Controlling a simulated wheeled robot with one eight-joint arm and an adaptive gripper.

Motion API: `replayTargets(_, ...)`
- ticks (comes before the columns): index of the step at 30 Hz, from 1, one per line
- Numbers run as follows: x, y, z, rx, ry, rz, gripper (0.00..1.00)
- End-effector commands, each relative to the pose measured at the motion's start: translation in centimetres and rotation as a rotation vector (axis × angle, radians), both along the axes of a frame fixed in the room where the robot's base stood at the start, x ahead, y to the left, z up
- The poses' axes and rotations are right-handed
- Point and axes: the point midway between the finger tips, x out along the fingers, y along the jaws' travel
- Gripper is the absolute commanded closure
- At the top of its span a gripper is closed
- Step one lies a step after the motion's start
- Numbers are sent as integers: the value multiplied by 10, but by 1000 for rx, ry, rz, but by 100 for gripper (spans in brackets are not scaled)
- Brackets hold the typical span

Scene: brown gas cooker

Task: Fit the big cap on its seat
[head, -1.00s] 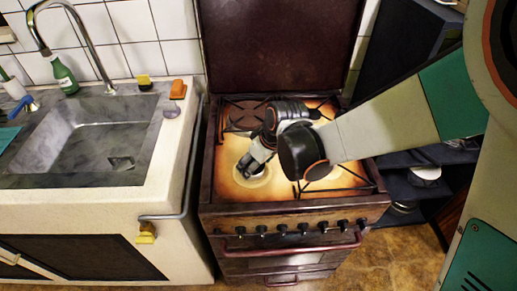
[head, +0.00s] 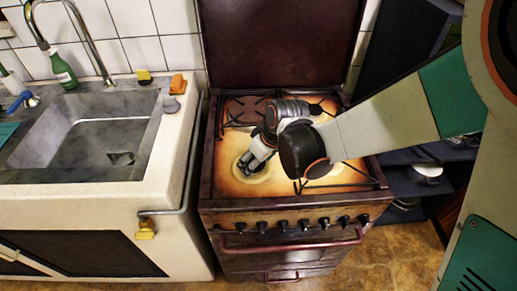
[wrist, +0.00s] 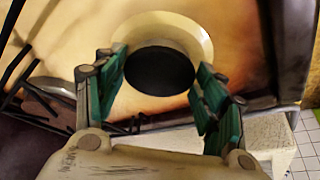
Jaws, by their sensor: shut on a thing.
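The big cap, a black round disc (wrist: 158,70), lies between the green-padded fingers of my gripper (wrist: 161,82) in the wrist view. My gripper is shut on it. The seat, a pale cream ring (wrist: 195,33) on the hob, shows around the cap's far and right sides. I cannot tell whether the cap touches the seat or is just above it. In the head view my gripper (head: 256,160) points down over the seat (head: 252,179) at the hob's front left. The cap cannot be made out there.
The brown cooker (head: 290,240) has its lid (head: 280,45) raised behind the hob. Dark pan grates (wrist: 30,95) lie on the hob beside the seat. A stone sink (head: 90,135) stands to the left and a dark shelf (head: 440,155) to the right. My arm hides part of the hob.

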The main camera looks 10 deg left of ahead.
Motion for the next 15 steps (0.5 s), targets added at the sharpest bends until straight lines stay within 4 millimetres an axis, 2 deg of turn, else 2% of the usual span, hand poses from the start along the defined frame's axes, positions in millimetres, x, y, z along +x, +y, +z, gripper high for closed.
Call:
replayTargets(1,0,0,0,0,0,0,63)
replayTargets(2,0,0,0,0,0,0,29)
replayTargets(4,0,0,0,0,0,0,13)
replayTargets(15,0,0,0,0,0,0,12)
